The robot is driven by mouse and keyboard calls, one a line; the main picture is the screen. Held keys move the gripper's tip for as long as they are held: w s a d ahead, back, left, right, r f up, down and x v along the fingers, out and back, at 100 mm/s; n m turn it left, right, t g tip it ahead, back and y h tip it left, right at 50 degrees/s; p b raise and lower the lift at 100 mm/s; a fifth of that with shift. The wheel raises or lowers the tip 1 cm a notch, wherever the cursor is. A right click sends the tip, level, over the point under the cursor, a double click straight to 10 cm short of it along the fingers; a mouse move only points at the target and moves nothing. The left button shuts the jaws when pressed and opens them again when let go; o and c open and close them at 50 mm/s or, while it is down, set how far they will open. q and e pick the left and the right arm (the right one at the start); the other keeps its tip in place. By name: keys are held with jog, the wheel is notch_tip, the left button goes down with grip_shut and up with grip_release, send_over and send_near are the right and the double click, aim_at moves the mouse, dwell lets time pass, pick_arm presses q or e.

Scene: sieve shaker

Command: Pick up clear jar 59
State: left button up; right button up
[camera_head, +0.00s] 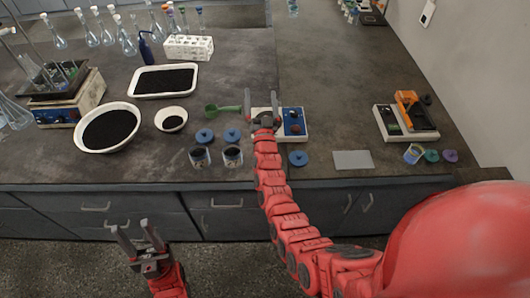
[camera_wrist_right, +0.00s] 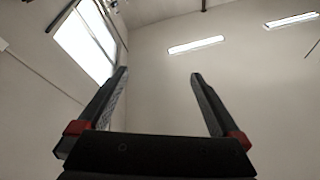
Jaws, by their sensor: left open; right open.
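Two clear jars with dark contents stand near the front edge of the bench in the head view, a left one (camera_head: 199,158) and a right one (camera_head: 233,157). A third small clear jar (camera_head: 413,153) sits tilted at the right. I cannot read a number on any of them. My right gripper (camera_head: 261,95) is open and empty above the bench, right of and beyond the two jars. Its open fingers (camera_wrist_right: 155,82) show only wall and ceiling in the right wrist view. My left gripper (camera_head: 132,226) is open and empty, in front of the bench and below its edge.
Blue lids (camera_head: 205,136) lie behind the jars. A blue-and-white device (camera_head: 292,124) is beside my right gripper. A balance (camera_head: 405,118) stands right.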

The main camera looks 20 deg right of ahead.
jog(key=w+a+f+n+g+y+p, duration=0.15)
jog(key=w+a+n+g+y, duration=0.35)
jog(key=w+a+g+y, duration=0.5)
jog(key=s+d+n+g+h, duration=0.1)
jog(key=s+d+g+h, duration=0.1)
jog(key=s+d+g, duration=0.3)
jog(key=s+d+n+g+h+p, duration=0.1)
jog(key=s+g, duration=0.2)
jog(key=s, duration=0.5)
jog(key=s+d+n+g+h, duration=0.1)
jog(key=s+d+g+h, duration=0.1)
jog(key=s+d+g, duration=0.3)
jog(key=shift+t, duration=0.7)
jog(key=f, duration=0.4)
jog(key=a+f+b, duration=0.1)
jog(key=f, duration=0.3)
jog(key=s+a+f, duration=0.1)
jog(key=f, duration=0.3)
jog(key=shift+a+f, duration=0.1)
jog(key=shift+a, duration=0.05)
jog(key=shift+f+p, duration=0.3)
jog(key=shift+f, duration=0.15)
notch_tip(320, 180, down, 4)
jog(key=shift+s+r+p, duration=0.1)
jog(key=shift+r+p, duration=0.15)
jog(key=shift+p, duration=0.05)
jog(key=shift+f, duration=0.3)
